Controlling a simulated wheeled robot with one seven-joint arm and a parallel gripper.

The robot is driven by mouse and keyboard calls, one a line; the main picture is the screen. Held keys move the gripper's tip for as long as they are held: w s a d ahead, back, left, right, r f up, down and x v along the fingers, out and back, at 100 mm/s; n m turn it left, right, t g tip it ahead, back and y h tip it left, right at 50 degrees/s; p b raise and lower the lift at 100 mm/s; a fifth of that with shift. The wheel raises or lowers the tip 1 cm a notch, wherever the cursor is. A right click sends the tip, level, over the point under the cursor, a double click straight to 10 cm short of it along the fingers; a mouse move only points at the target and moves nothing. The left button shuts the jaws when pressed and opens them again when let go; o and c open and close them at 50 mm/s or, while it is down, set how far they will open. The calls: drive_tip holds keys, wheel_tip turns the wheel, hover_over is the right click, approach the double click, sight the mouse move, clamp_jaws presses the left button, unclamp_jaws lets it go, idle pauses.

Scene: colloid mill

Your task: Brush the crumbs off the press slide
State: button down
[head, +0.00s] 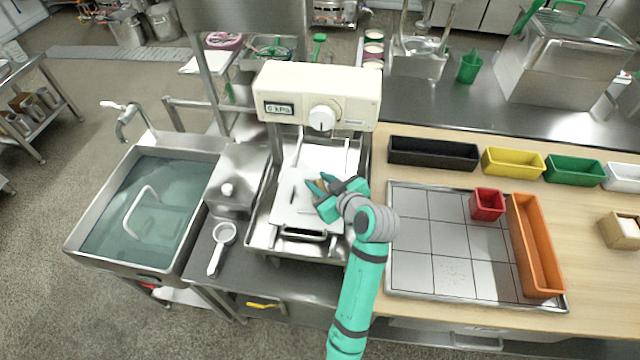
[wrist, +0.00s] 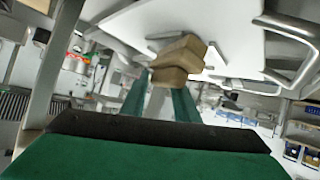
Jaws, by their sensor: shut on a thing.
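The press (head: 318,95) has a cream head with a display and a round knob. Its pale slide plate (head: 292,212) lies below the head, in a steel tray with a front handle. My gripper (head: 320,184) is over the plate's right side, shut on a small brown wooden thing, probably a brush. In the wrist view this wooden piece (wrist: 178,58) sits at the ends of the green fingers, close to a pale plate (wrist: 225,25). Whether it touches the plate I cannot tell. Its bristles are not visible. A few faint dark marks show on the plate; crumbs are too small to make out.
A water-filled sink (head: 150,215) is at left, with a white scoop (head: 222,238) beside the press. At right, a gridded tray (head: 425,262) with specks holds a red cup (head: 487,204) and an orange bin (head: 535,245). Coloured bins line the back.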

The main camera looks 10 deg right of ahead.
sight(320, 182)
drive_tip(key=shift+w+d+r, duration=0.1)
drive_tip(key=shift+r, duration=2.3)
drive_tip(key=shift+d+r, duration=0.1)
drive_tip(key=shift+r, duration=0.1)
drive_tip(key=shift+r, duration=1.4)
